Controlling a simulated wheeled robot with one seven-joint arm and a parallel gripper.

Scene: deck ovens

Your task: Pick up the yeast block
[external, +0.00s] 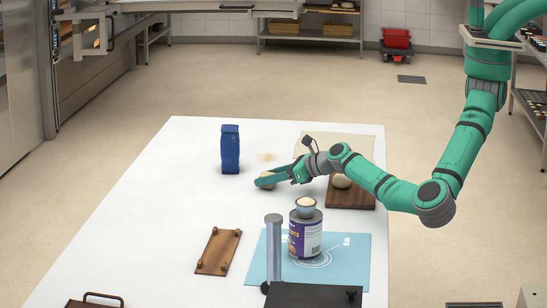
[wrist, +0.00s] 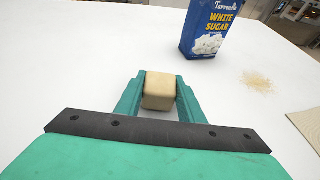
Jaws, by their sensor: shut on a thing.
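The yeast block (wrist: 159,91) is a small beige cube. In the wrist view it sits between the two green fingers of my gripper (wrist: 159,95), which is shut on it. In the external view my gripper (external: 272,179) reaches left over the white table, and the block (external: 264,180) shows partly at its fingertips. I cannot tell whether the block touches the table or is slightly above it.
A blue white-sugar bag (external: 230,149) stands just beyond and left of my gripper. A dark board (external: 350,197) with dough (external: 341,181) lies under my arm. The table's left side is clear.

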